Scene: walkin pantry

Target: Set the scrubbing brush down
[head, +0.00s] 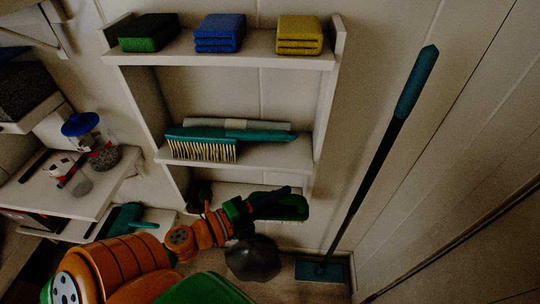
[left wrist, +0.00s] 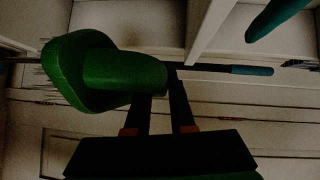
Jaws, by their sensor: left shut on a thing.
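The green scrubbing brush (head: 288,208) is in my left gripper (head: 272,198), in front of the lowest shelf of the small rack in the head view. Pale bristles show along its underside. In the left wrist view the brush (left wrist: 70,72) has a rounded green head at the left and a thick green handle. The two dark fingers of my left gripper (left wrist: 163,97) are shut on the handle. I cannot tell whether the brush touches the shelf. My right gripper is not in view.
The rack's middle shelf (head: 285,155) holds a teal long-bristled brush (head: 203,146). Its top shelf holds green (head: 148,33), blue (head: 220,33) and yellow (head: 299,35) sponges. A long-handled teal tool (head: 370,165) leans at the right. A jar (head: 100,150) stands on the left shelf.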

